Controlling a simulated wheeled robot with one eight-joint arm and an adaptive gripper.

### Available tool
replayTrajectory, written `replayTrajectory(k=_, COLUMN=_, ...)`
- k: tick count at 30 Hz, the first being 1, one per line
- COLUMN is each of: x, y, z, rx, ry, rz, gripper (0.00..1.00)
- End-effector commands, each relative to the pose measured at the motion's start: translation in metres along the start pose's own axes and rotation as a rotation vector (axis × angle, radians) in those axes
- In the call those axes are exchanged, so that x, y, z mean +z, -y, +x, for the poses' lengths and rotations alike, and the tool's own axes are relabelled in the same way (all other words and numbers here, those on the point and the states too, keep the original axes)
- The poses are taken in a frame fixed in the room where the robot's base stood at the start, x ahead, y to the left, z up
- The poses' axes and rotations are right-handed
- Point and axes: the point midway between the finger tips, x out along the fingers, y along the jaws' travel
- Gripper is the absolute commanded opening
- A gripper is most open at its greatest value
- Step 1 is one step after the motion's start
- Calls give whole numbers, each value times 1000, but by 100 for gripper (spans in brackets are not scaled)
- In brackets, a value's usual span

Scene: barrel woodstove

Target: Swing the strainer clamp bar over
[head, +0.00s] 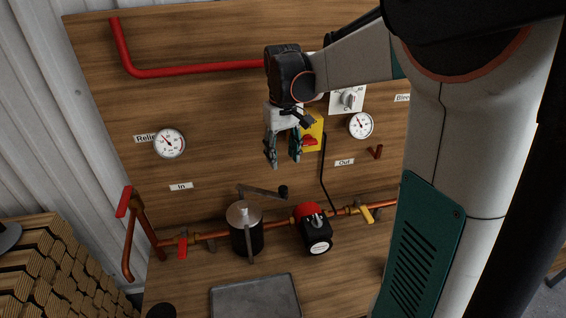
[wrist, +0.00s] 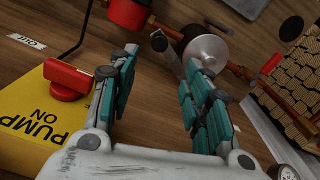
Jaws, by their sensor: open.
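The strainer (head: 246,238) is a dark upright cylinder with a silver lid, standing in the copper pipe line. Its lid also shows in the wrist view (wrist: 207,52). A dark clamp bar (head: 261,191) with a black knob at its right end angles out behind and above the lid, swung off its top. In the wrist view the clamp bar (wrist: 172,62) shows beside the lid, its knob between my fingers' tips, farther away. My gripper (head: 283,162) is open, empty and pointing down above the knob, apart from it; its fingers (wrist: 160,65) frame the wrist view.
A red-and-black pump (head: 315,228) sits right of the strainer. A yellow switch plate with a red knob (head: 310,140) is close beside my gripper. A yellow-handled valve (head: 366,214) and a red-handled valve (head: 183,246) flank them. A grey tray (head: 255,298) lies in front.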

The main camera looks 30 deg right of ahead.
Motion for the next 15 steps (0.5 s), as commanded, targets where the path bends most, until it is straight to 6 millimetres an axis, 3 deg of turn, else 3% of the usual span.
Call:
replayTrajectory(k=8, x=0, y=0, z=-2, rx=0, ry=0, rz=0, gripper=44)
replayTrajectory(k=12, x=1, y=3, z=-1, rx=5, ry=0, rz=-28, gripper=17)
replayTrajectory(k=15, x=2, y=13, z=1, rx=26, ry=3, rz=-143, gripper=0)
